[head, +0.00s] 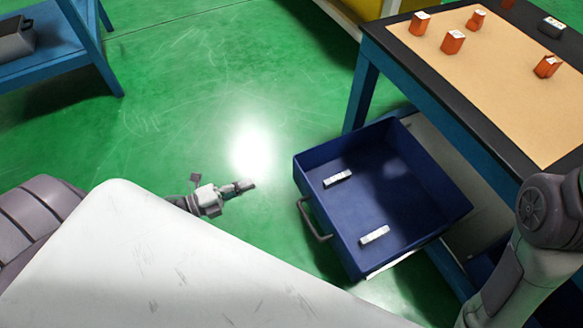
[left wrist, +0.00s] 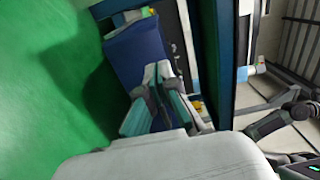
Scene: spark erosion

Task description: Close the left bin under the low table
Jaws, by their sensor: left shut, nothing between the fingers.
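The left bin (head: 400,200) is a dark blue open box, pulled out from under the low table (head: 440,100). Its grey handle (head: 313,220) is on the side facing left. Two small white blocks lie inside it, one (head: 338,179) toward the back and one (head: 375,236) toward the front. My left gripper (head: 246,185) is shut and empty, left of the bin and apart from the handle. In the left wrist view the shut fingers (left wrist: 160,78) point toward the blue bin (left wrist: 137,50), partly covering it. My right gripper is not in view; only its arm shows at lower right.
Several orange parts (head: 452,42) and a dark item (head: 551,27) are on the table top. The blue table leg (head: 361,92) stands just behind the bin. A blue bench (head: 60,45) stands at upper left. Green floor (head: 200,100) left of the bin is clear.

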